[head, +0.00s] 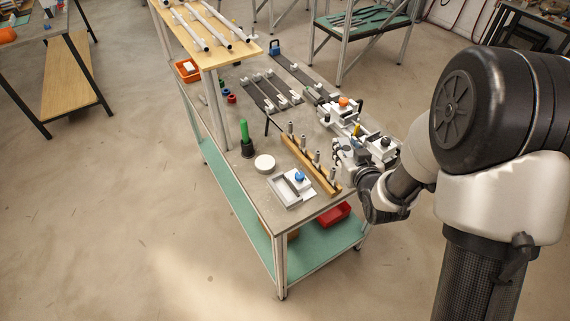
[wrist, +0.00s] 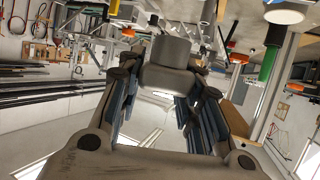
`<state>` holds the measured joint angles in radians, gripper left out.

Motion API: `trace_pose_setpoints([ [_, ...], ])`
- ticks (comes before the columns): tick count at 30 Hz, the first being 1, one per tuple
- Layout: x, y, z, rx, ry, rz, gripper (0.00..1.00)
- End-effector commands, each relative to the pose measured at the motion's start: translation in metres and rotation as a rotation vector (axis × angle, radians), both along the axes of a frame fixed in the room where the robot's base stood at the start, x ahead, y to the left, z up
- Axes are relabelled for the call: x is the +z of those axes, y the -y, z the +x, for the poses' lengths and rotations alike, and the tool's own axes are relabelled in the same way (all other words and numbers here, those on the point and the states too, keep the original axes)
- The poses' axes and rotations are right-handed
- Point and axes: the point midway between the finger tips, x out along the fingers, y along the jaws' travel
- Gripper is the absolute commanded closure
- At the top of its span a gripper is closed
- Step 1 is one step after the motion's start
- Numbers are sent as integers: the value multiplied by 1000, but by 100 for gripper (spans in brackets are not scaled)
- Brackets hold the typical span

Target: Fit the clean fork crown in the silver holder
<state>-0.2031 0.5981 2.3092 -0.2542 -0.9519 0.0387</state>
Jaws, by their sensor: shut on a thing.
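My gripper (head: 348,158) is over the right part of the bench, beside the right end of a wooden strip. In the wrist view its two fingers are shut on a smooth grey part (wrist: 170,65), which I take to be the fork crown. The part is a short cylinder with a wider end, and its lower portion is hidden between the fingers. A white clamp fixture with a dark knob (head: 385,144) stands just right of my gripper. Another with an orange knob (head: 344,102) stands behind it. I cannot tell which is the silver holder; my gripper hides part of that area.
The wooden strip (head: 310,163) carries several upright silver posts. A green-handled tool (head: 245,133) in a black stand, a white disc (head: 264,163) and a white tray (head: 283,193) are to the left. Dark rails (head: 270,92) lie at the back. A red bin (head: 334,213) sits below.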

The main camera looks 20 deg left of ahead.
Motion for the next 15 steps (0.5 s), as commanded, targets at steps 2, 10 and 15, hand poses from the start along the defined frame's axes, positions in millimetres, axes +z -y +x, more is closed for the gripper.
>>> trace_pose_setpoints([
  [2, -15, -45, -11, 117, -5, 0, 96],
  [10, -47, -135, -49, 376, -10, 15, 96],
  [15, -54, -152, -59, 427, -12, 19, 96],
])
